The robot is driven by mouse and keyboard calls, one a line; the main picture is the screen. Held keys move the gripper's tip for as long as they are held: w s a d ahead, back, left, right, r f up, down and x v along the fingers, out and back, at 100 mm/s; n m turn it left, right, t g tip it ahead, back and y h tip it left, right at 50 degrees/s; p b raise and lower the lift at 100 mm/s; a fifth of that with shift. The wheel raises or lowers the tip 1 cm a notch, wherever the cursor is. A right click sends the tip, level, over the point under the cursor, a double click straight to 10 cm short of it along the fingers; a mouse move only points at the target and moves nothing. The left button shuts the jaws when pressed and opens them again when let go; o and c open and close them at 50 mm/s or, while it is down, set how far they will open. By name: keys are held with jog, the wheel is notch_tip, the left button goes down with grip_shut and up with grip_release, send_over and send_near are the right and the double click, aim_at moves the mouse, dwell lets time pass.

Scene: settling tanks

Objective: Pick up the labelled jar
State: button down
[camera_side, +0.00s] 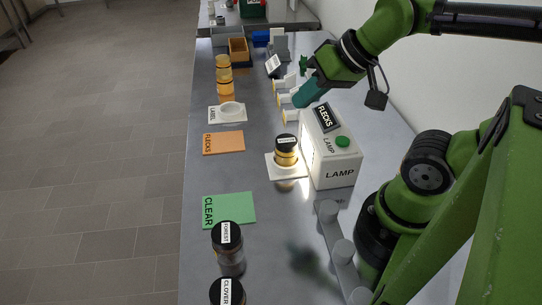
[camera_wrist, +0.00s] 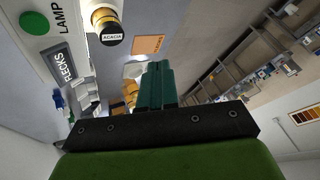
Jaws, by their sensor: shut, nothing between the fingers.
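A jar with a black lid and amber contents (camera_side: 286,152) stands upright on a white card in front of the white lamp box. In the wrist view its lid label reads ACACIA (camera_wrist: 113,37). A jar labelled FOREST (camera_side: 230,250) stands at the near end of the table, with a jar labelled CLOVER (camera_side: 227,293) nearer still, cut by the frame edge. My gripper (camera_side: 307,93) is above the table behind the lamp box, apart from the jars. Its teal fingers (camera_wrist: 157,85) are together with nothing held.
The lamp box (camera_side: 335,172) has a green button and FLECKS sign. Green CLEAR (camera_side: 240,208), orange FLECKS (camera_side: 223,143) and white LABEL (camera_side: 214,115) cards lie along the left. Amber jars (camera_side: 225,88) and bins (camera_side: 238,48) stand farther back. A grey rack (camera_side: 336,238) is near my arm.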

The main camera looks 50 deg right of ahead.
jog(key=c, duration=1.8)
grip_release()
jog(key=shift+c, duration=0.2)
jog(key=o, duration=1.7)
jog(key=n+g+h, duration=0.2)
jog(key=n+g, duration=0.2)
jog(key=g, duration=0.3)
send_over(287, 140)
notch_tip(287, 140, down, 3)
jog(key=f, duration=1.1)
jog(key=shift+s, duration=0.25)
jog(key=shift+w+f, duration=0.15)
jog(key=shift+f, duration=1.3)
jog(key=shift+w+f, duration=0.1)
jog(key=shift+f, duration=1.35)
